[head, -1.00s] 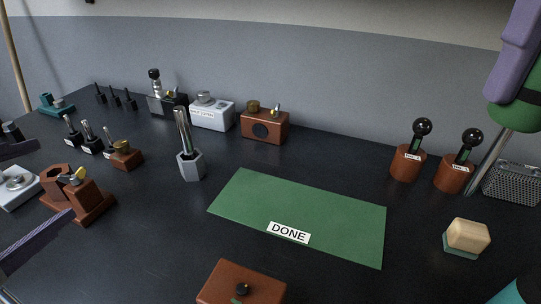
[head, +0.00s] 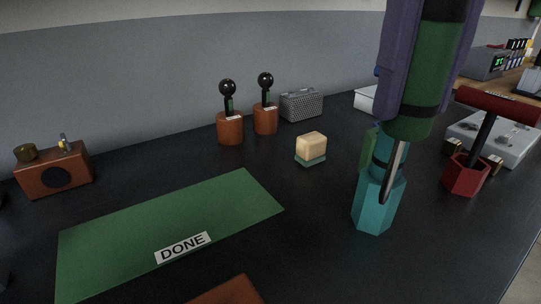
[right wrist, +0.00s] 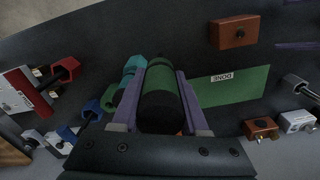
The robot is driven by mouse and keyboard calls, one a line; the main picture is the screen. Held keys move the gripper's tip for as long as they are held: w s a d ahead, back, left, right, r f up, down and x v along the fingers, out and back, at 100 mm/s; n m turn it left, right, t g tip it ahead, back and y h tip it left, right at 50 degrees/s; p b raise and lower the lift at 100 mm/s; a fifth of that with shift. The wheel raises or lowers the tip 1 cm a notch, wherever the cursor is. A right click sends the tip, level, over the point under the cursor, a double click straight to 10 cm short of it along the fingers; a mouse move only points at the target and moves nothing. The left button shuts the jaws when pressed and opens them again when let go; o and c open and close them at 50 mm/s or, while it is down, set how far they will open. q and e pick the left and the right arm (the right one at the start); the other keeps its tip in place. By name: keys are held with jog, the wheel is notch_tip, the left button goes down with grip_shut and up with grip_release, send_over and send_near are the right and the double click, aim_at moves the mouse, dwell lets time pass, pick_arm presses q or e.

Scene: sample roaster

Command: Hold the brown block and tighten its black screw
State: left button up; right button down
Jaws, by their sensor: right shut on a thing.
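The brown block (head: 228,292) shows only as a top corner at the bottom edge of the head view. In the right wrist view the brown block (right wrist: 234,33) lies at the top, with a small dark screw on it. My right gripper (head: 412,112), with purple fingers, is shut on a green screwdriver (head: 425,70) with a black band and a metal shaft. The shaft points down and passes in front of a teal hexagonal holder (head: 372,212); I cannot tell whether they touch. The screwdriver's handle (right wrist: 160,80) lies between the fingers in the wrist view. My left gripper is out of view.
A green mat (head: 130,225) marked DONE lies left of centre. A sponge-like block (head: 311,146), two brown holders with black-knobbed tools (head: 230,128) and a mesh box (head: 301,105) stand behind. A red holder with a T-handle tool (head: 466,172) is close on the right.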

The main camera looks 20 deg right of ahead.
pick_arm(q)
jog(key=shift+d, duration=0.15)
pick_arm(e)
jog(key=shift+w+r, duration=0.1)
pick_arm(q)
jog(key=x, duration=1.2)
pick_arm(e)
jog(key=s+a+r+n, duration=0.2)
jog(key=a+n, duration=0.6)
jog(key=n, duration=0.7)
jog(key=s+a+r+n, duration=0.3)
jog(key=a+n, duration=0.5)
jog(key=n, duration=0.7)
jog(key=shift+a+n, duration=0.3)
jog(key=shift+a, duration=0.05)
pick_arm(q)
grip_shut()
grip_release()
